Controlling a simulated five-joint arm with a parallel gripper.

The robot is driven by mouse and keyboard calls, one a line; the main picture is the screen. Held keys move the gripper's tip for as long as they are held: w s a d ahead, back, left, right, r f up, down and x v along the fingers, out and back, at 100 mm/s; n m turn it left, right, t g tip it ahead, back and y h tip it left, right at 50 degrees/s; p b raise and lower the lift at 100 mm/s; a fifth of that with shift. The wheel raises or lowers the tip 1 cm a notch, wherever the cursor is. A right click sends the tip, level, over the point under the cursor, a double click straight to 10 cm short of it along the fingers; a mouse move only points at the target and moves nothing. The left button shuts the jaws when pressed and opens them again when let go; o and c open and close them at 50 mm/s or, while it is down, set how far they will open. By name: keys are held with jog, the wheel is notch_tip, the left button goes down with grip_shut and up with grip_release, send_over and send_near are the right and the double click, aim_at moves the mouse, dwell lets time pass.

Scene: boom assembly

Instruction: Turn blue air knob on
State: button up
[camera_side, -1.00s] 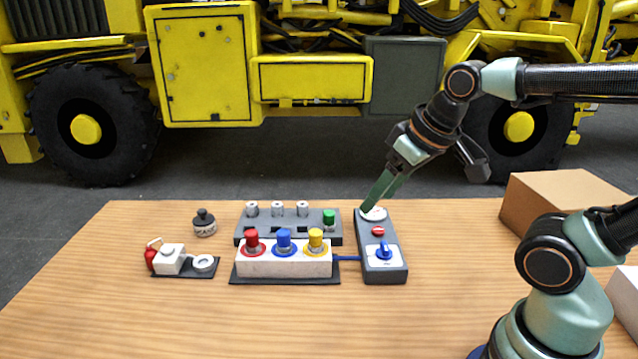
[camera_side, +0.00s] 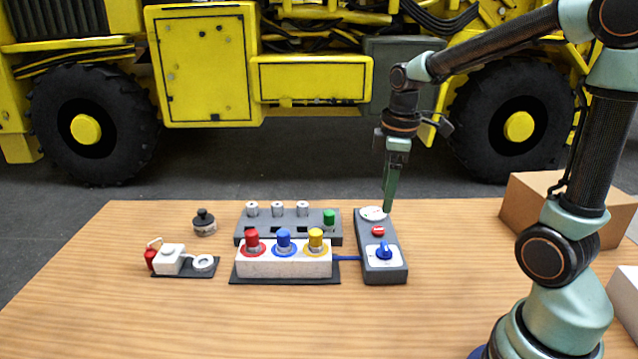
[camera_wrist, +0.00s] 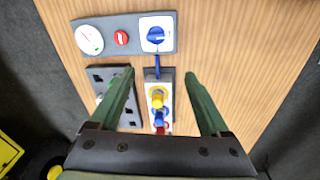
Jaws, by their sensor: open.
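The blue air knob (camera_side: 384,250) sits on a white plate at the near end of a grey control panel (camera_side: 383,271), right of the coloured knobs. The blue knob also shows near the top of the wrist view (camera_wrist: 156,35). My gripper (camera_side: 388,208) points down above the far end of the panel, near the round white gauge (camera_side: 372,213). In the wrist view its two green fingers (camera_wrist: 163,85) are spread wide with nothing between them in their grasp. A red button (camera_side: 378,231) lies between gauge and blue knob.
A white block (camera_side: 285,264) with red, blue and yellow knobs stands left of the panel, joined by a blue hose. A grey rack (camera_side: 289,238) is behind it. Small parts (camera_side: 182,262) lie farther left. A cardboard box (camera_side: 520,210) stands right. The front table is clear.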

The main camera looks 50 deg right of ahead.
aim_at(385, 245)
jog(key=shift+n+g, duration=0.5)
jog(key=shift+n, duration=0.4)
jog(key=f, duration=0.4)
jog(key=d+f, duration=0.1)
jog(key=f, duration=0.4)
jog(key=d+f, duration=0.1)
jog(key=f, duration=0.4)
jog(key=shift+w+d+f, duration=0.15)
jog(key=shift+w+d, duration=0.1)
grip_shut()
